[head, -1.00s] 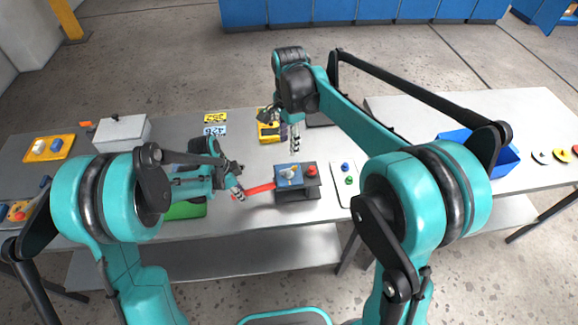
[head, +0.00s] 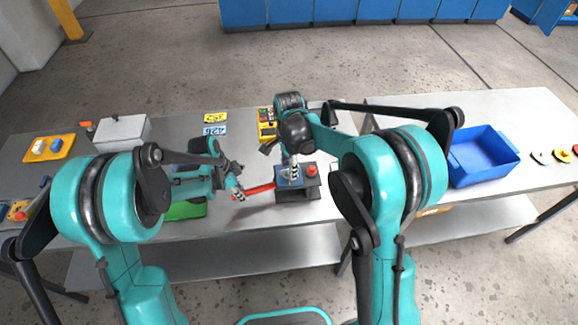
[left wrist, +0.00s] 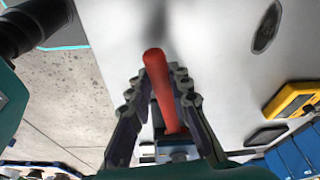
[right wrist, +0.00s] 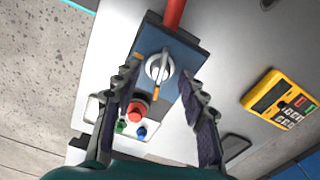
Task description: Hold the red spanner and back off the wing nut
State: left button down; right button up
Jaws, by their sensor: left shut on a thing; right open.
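The red spanner (head: 260,188) runs from my left gripper to the left side of the blue-topped fixture (head: 285,183). My left gripper (head: 238,194) is shut on the spanner's handle; the left wrist view shows the red spanner (left wrist: 158,85) between its fingers. The silver wing nut (right wrist: 159,68) sits on the blue plate (right wrist: 185,56) in the right wrist view, with yellow marks beside it. My right gripper (right wrist: 160,100) is open above the fixture, its fingers pointing toward the wing nut from either side, with no contact visible. In the head view this gripper (head: 294,172) hides the wing nut.
A red button (right wrist: 136,110) stands on the fixture close to the wing nut. A panel with blue and green buttons (right wrist: 130,128) lies beyond it. A yellow multimeter (right wrist: 280,97) is on the table. A blue bin (head: 483,158) stands at the right.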

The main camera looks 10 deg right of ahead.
grip_shut()
jog(key=shift+n, duration=0.3)
jog(key=n, duration=0.3)
jog(key=shift+n, duration=0.3)
jog(key=shift+a+n, duration=0.1)
jog(key=shift+n, duration=2.1)
